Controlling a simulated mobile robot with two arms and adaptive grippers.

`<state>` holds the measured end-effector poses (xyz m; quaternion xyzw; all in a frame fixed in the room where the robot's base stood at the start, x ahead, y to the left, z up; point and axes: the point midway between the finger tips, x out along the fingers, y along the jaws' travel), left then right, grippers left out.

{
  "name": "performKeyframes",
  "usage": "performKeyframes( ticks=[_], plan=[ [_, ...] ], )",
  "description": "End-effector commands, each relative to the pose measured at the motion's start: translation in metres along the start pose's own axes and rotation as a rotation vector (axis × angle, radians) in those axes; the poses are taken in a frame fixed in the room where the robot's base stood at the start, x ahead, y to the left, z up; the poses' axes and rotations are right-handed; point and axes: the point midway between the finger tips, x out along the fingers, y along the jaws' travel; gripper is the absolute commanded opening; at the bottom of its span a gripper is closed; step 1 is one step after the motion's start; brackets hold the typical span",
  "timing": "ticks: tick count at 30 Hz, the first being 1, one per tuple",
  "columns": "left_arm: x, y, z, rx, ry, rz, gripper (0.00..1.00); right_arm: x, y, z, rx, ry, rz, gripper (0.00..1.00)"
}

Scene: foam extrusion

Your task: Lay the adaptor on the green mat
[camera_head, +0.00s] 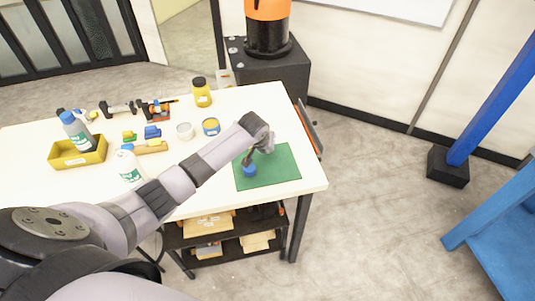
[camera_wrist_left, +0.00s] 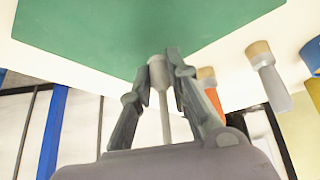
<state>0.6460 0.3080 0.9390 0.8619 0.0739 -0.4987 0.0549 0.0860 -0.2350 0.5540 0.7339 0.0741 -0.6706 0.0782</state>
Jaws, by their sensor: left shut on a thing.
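The green mat (camera_head: 281,170) lies on the near right corner of the white table. My left gripper (camera_head: 249,161) is over its left part, pointing down. In the left wrist view, the gripper (camera_wrist_left: 165,70) is shut on a slim grey adaptor (camera_wrist_left: 164,112), a thin rod with a wider end between the fingertips. The green mat (camera_wrist_left: 100,25) fills the top of that view. In the head view a blue round piece (camera_head: 250,171) shows at the fingertips; I cannot tell whether it touches the mat. My right gripper is out of view.
A dark pedestal (camera_head: 275,72) stands behind. The mat's right part is clear.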

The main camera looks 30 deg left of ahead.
Motion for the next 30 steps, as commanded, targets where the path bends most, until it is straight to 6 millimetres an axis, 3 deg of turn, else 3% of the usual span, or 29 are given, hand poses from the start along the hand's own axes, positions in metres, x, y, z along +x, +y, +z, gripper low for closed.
performKeyframes(
  ticks=[18,19,30],
  plan=[
    [0.017,-0.001,0.01,-0.001,0.0,0.0,0.0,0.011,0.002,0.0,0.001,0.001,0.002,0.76],
    [0.016,-0.001,0.009,-0.001,0.0,0.0,0.19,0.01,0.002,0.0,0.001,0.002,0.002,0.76],
    [0.016,-0.001,0.009,0.0,-0.001,-0.001,0.4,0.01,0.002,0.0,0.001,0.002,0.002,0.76]
  ],
)
